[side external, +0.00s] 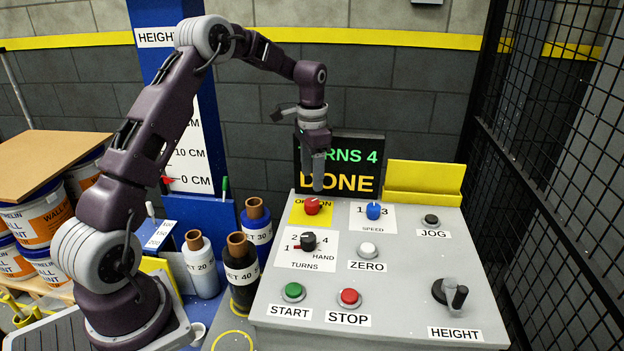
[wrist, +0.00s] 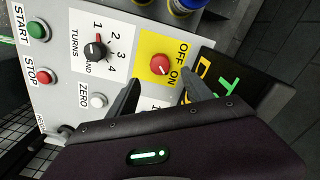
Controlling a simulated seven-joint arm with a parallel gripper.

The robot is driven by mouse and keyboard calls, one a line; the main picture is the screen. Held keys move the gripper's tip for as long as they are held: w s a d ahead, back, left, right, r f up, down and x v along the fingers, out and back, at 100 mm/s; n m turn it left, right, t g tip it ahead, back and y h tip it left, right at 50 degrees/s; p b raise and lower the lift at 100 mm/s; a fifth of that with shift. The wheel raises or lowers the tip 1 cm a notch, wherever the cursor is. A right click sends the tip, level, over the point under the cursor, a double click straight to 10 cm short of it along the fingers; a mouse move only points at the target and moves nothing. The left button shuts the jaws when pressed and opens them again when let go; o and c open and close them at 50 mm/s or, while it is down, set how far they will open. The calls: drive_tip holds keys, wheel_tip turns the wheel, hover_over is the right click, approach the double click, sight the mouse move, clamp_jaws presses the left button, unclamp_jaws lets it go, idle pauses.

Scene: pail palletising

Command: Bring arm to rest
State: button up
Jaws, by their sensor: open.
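My gripper (side external: 318,184) hangs from my arm over the back left of the sloped grey control panel (side external: 385,268). Its fingers point down and their tips show just above the red OFF/ON knob (side external: 312,206). In the wrist view my gripper (wrist: 160,78) is open and empty, with the red knob (wrist: 161,64) showing between and beyond the fingertips. I see no contact. The knob sits on a yellow plate (wrist: 150,45). The display (side external: 355,180) behind reads "TURNS 4" and "DONE", partly hidden by my gripper.
The panel carries a turns selector (side external: 308,242), a blue speed knob (side external: 374,211), buttons and a height crank (side external: 452,293). A mesh fence (side external: 545,150) rises at the right.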

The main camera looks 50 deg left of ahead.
drive_tip(key=s+d+r+n+t+y, duration=0.1)
drive_tip(key=s+d+r+t, duration=0.2)
drive_tip(key=s+d+r, duration=1.3)
drive_tip(key=s+d+n+t+h, duration=0.1)
drive_tip(key=s+d+n+t, duration=0.1)
drive_tip(key=s, duration=1.3)
drive_tip(key=shift+s+d+f+t, duration=0.2)
drive_tip(key=shift+d+f+t, duration=0.1)
drive_tip(key=shift+d, duration=0.3)
drive_tip(key=shift+r, duration=0.1)
drive_tip(key=shift+c, duration=0.5)
